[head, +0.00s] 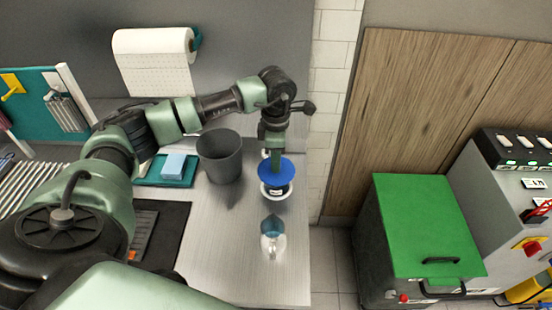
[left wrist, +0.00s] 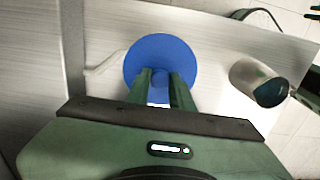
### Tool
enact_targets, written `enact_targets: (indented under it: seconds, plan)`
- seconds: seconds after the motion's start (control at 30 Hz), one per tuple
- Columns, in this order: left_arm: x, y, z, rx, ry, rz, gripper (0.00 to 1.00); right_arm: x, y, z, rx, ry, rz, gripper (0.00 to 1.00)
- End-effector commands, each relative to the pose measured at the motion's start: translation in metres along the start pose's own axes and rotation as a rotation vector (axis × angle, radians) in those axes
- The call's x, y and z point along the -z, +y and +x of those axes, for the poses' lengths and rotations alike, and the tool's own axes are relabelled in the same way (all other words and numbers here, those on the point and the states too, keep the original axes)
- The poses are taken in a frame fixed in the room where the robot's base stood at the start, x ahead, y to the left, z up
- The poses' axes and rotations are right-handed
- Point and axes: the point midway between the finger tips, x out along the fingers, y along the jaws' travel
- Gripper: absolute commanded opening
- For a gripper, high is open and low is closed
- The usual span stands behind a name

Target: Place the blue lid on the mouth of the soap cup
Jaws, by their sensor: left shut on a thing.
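The round blue lid (head: 277,173) is held level by my left gripper (head: 274,158), above the right part of the metal counter. In the left wrist view the two green fingers (left wrist: 158,82) are shut on the middle of the lid (left wrist: 150,52).
A white and black round item (head: 274,192) is partly hidden under the lid. A grey bin (head: 220,158) stands left of it. A blue sponge (head: 173,164) lies on a teal tray (head: 150,177). The counter's right edge is close to the cup. A green-topped box (head: 425,225) stands beyond.

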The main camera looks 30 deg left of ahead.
Motion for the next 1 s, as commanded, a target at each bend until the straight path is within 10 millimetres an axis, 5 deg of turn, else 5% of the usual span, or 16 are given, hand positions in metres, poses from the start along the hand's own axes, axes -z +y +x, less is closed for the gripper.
enact_targets:
  seconds: [0.13,0.17,0.23,0.73,0.77,1.0]
  plan:
    - [0.000,0.000,0.006,-0.001,0.000,0.000,0.00,-0.001,-0.002,0.006,0.003,0.000,0.000,0.28]
    - [0.000,0.000,0.005,-0.001,0.000,0.000,0.25,-0.001,-0.003,0.006,0.003,0.000,0.000,0.28]
    - [0.000,0.000,0.004,0.000,0.000,0.000,0.44,0.000,-0.004,0.005,0.005,0.000,0.000,0.28]
    - [0.000,0.000,-0.012,-0.001,-0.001,0.000,0.44,0.002,-0.006,-0.010,0.008,0.001,0.000,0.28]
    - [-0.001,0.001,-0.012,-0.004,-0.003,0.000,0.44,0.001,-0.006,0.000,0.008,0.001,0.000,0.28]
    - [-0.001,0.002,-0.065,-0.007,-0.005,0.000,0.44,-0.002,-0.005,0.025,0.006,0.001,0.000,0.28]
